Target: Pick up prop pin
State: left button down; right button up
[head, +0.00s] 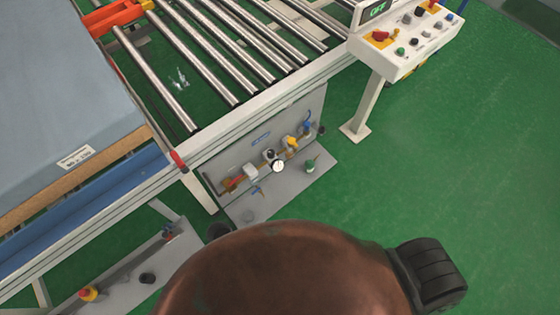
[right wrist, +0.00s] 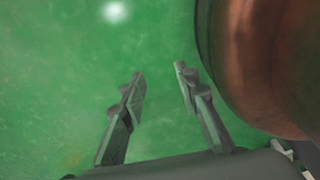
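I cannot make out a prop pin for certain in either view. In the head view, a small red-ended piece (head: 178,160) sits at the corner of the conveyor frame, beside the mattress; it is too small to identify surely. A small pale object (head: 180,78) shows between the rollers, also unclear. My right gripper (right wrist: 160,74) shows in the right wrist view with its two fingers apart and nothing between them, over bare green floor. Neither gripper shows in the head view, and my left gripper is in no view.
A grey-blue mattress (head: 65,95) lies at the left on a blue-edged frame. The roller conveyor (head: 205,65) runs along the top. A control box (head: 405,45) stands at top right. A grey panel with valves (head: 270,165) sits below the conveyor. Green floor (head: 470,150) at right is clear.

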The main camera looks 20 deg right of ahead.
aim_at(83, 293)
jog(key=z, duration=0.25)
jog(key=k, duration=0.95)
jog(key=u, duration=0.3)
